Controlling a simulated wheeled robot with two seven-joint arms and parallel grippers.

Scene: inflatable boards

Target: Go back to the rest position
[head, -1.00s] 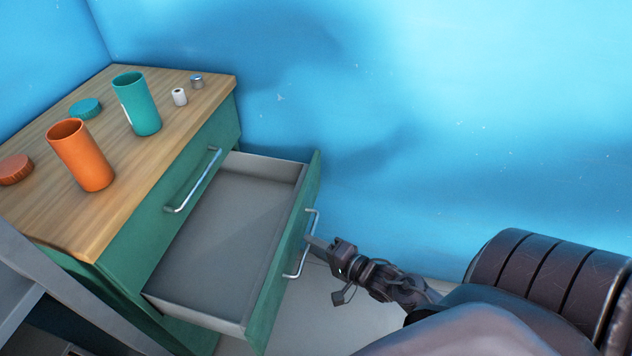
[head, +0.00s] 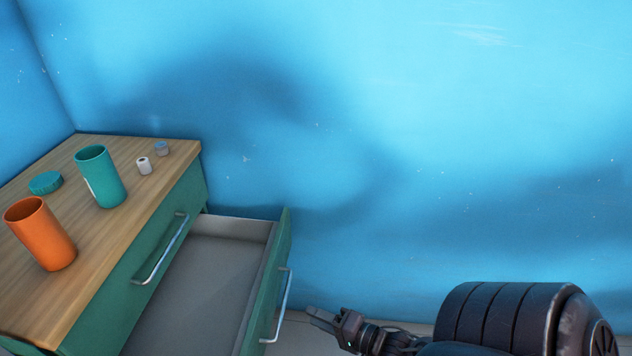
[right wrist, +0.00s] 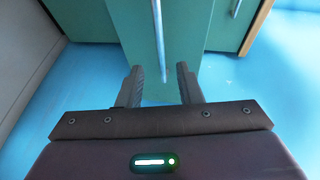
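My right gripper (head: 322,318) is low in the head view, just right of the open drawer's front and its metal handle (head: 282,305). In the right wrist view its two fingers (right wrist: 161,88) stand apart with nothing between them. The green drawer front (right wrist: 180,40) and its handle (right wrist: 158,35) lie beyond the fingertips, and I see no grip on them. My left gripper is not in view.
A green cabinet with a wooden top (head: 110,240) stands at left, its empty drawer (head: 195,290) pulled out. On top are an orange cup (head: 42,238), a teal cup (head: 102,180), a teal lid (head: 46,182) and two small cylinders (head: 144,165) (head: 162,149). Blue walls stand behind.

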